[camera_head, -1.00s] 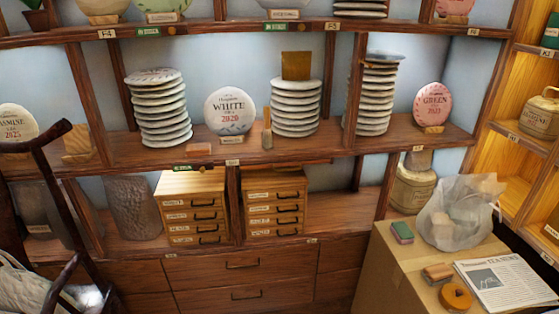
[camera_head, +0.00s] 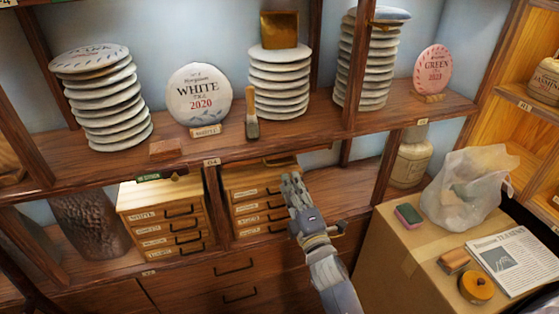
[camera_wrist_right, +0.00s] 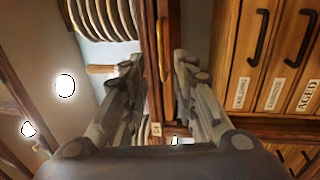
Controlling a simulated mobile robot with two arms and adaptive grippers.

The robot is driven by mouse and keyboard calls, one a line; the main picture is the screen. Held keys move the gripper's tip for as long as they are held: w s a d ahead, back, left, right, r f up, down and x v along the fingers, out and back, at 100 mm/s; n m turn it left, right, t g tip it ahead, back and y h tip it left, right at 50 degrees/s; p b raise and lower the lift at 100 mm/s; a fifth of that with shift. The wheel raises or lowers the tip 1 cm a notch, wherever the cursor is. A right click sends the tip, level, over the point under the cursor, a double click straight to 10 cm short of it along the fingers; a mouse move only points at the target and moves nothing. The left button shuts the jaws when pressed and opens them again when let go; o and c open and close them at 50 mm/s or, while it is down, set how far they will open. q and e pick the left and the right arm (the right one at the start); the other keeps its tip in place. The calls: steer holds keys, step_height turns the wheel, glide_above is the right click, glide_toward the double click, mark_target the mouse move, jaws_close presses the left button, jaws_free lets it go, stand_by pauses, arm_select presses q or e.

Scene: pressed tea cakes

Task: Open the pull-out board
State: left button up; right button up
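The pull-out board (camera_head: 262,163) is a thin dark wooden strip just under the middle shelf, above the right-hand drawer box. Its slim brass handle (camera_wrist_right: 163,50) shows in the right wrist view, lying in line with the gap between my fingers. My right gripper (camera_head: 291,182) is in front of the right-hand drawer box, just below the board's front. In the right wrist view its two fingers (camera_wrist_right: 158,62) are apart, with nothing clasped between them. I cannot tell whether they touch the handle. My left gripper is not in view.
Stacked tea cakes (camera_head: 280,80) and a small brush (camera_head: 252,115) stand on the shelf above. Two drawer boxes, left (camera_head: 160,210) and right (camera_head: 245,185), sit below. A cardboard box (camera_head: 385,240) with a plastic bag (camera_head: 465,190) stands at right.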

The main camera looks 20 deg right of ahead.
mark_target(281, 164)
steer(key=w, duration=0.2)
steer(key=w+r, duration=0.1)
steer(key=w, duration=0.5)
steer(key=shift+w+a+r+p, duration=0.15)
steer(key=shift+a+p, duration=0.05)
steer(key=shift+p, duration=0.15)
steer(key=shift+w, duration=0.2)
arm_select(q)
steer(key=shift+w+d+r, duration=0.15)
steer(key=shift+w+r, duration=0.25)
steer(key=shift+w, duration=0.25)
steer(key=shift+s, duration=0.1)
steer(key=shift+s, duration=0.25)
arm_select(e)
jaws_close()
